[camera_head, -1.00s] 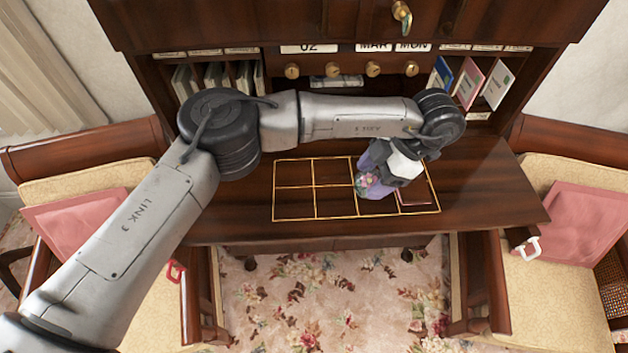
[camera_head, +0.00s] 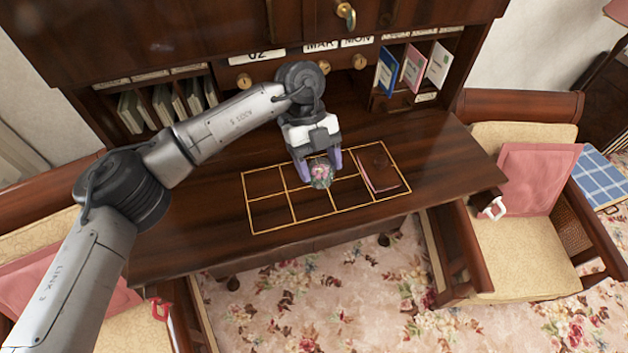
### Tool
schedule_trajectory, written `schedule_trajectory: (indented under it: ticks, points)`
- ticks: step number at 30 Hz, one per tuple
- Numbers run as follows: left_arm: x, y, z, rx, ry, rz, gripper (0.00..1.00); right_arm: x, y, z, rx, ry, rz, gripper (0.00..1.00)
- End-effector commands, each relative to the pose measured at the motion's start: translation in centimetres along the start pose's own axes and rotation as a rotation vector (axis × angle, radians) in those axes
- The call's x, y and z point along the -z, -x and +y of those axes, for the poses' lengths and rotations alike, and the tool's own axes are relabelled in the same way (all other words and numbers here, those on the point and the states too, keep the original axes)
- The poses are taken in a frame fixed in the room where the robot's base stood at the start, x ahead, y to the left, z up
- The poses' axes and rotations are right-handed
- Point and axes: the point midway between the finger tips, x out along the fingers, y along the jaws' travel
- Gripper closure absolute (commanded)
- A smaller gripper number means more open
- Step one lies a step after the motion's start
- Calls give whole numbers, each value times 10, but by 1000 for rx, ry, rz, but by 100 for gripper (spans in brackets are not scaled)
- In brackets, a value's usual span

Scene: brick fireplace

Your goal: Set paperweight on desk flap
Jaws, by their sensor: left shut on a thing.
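My left gripper (camera_head: 320,172) is shut on the paperweight (camera_head: 321,174), a rounded glassy piece with pink and green flower colours. It holds the paperweight over the desk flap (camera_head: 215,220), near the middle of a gold-lined grid of squares (camera_head: 293,205). I cannot tell whether the paperweight touches the wood. The fingers cover its two sides. My right gripper is not in view.
A dark red book or pad (camera_head: 379,170) lies in the right end of the grid. Cubbyholes with books and cards (camera_head: 413,68) stand behind the flap. A chair (camera_head: 520,215) stands at the right. The left grid squares are bare.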

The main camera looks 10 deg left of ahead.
Motion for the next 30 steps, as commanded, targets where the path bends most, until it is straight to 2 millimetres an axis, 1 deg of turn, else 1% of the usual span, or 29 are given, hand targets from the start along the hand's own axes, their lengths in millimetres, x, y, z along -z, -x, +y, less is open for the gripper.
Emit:
schedule_trajectory:
  ticks: [5,12,18,24,28,30]
  points:
    - [-20,-6,22,12,27,1,71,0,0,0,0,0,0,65]
    - [-58,-18,63,11,24,1,71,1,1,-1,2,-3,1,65]
    - [-80,-25,87,12,23,-1,71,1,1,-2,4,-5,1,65]
    - [-89,-28,96,11,20,-2,71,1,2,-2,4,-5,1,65]
    - [-91,-31,96,11,20,-1,71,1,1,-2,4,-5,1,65]
    - [-94,-36,96,10,20,0,71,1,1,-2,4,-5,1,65]
